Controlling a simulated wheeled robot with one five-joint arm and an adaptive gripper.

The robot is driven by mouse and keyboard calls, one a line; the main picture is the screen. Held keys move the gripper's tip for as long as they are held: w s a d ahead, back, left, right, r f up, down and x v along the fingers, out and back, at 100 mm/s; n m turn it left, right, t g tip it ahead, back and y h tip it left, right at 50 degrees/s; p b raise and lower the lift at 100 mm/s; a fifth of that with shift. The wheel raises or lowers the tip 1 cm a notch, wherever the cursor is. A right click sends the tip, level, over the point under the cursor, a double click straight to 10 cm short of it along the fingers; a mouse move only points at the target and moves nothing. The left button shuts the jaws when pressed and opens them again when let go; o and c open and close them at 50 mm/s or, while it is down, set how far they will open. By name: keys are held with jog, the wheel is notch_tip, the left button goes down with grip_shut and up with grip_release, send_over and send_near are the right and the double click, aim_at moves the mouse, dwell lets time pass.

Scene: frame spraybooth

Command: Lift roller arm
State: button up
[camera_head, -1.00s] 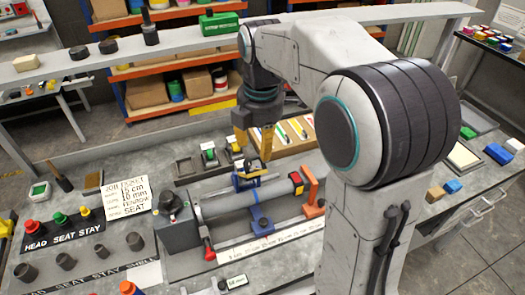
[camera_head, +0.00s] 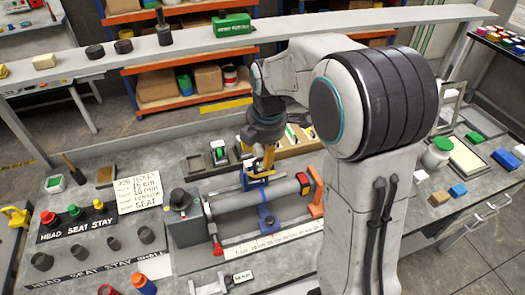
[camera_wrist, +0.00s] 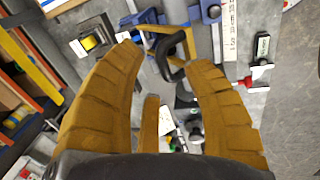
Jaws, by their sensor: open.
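My gripper (camera_head: 259,156) hangs over the grey tube fixture (camera_head: 285,198) on the bench, with its yellow fingers pointing down. In the wrist view, the fingers (camera_wrist: 166,58) are spread. A small brass-coloured frame with a black loop-shaped part, probably the roller arm (camera_wrist: 172,50), shows between and just beyond the fingertips. I cannot tell whether a finger touches it. In the head view, the blue clamp under my gripper (camera_head: 257,183) is partly hidden by the fingers. A second blue clamp (camera_head: 266,216) sits on the tube.
An orange bracket (camera_head: 316,190) is at the tube's right end, and a grey block with a black knob (camera_head: 181,203) at its left. A red-handled lever (camera_head: 215,240) stands in front. A job ticket (camera_head: 138,192) lies to the left. A long shelf (camera_head: 290,30) crosses behind.

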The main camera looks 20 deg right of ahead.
jog(key=shift+w+f, duration=0.2)
jog(key=shift+f, duration=0.8)
grip_shut()
jog(key=shift+s, duration=0.1)
